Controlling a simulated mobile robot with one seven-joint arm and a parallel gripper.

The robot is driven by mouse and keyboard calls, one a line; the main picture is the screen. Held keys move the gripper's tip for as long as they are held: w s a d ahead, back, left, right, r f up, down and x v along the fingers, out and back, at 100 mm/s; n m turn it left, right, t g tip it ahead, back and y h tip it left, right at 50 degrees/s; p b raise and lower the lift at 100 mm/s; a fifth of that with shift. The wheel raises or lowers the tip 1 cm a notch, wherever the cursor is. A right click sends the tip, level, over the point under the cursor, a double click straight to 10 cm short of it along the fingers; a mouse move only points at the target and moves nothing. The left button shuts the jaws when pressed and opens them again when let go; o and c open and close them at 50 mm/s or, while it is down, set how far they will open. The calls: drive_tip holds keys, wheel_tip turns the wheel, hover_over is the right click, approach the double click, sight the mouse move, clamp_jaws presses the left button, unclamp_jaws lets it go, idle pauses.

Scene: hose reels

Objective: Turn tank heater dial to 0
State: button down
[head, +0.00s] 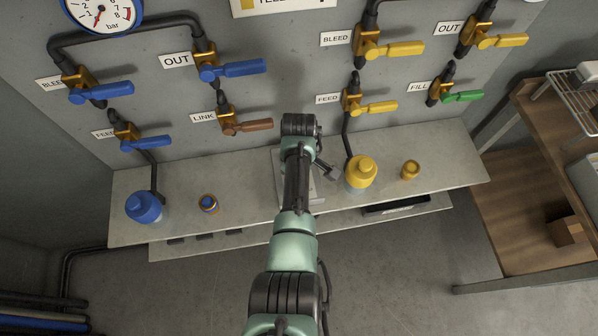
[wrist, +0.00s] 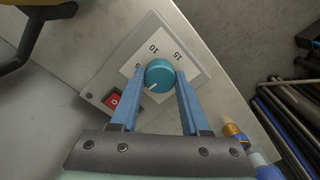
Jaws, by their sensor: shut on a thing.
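The teal heater dial (wrist: 159,70) sits on a light scale plate (wrist: 133,66) in the wrist view. The numbers 5, 10 and 15 show around it. Its white mark points to the lower left in the picture, past the 5. No 0 on the scale shows; that side is partly behind a finger. My gripper (wrist: 161,77) is shut on the dial, with one blue finger on each side. A red switch (wrist: 115,100) is on the same grey box, beside the left finger. In the head view, my gripper (head: 328,172) is over the shelf and the dial is hidden.
Pipes with lever valves cover the wall above.

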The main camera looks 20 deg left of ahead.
drive_tip(key=shift+n, duration=0.5)
drive_tip(key=shift+c, duration=1.9)
unclamp_jaws()
wheel_tip(320, 180, up, 13)
drive_tip(key=shift+p, duration=0.35)
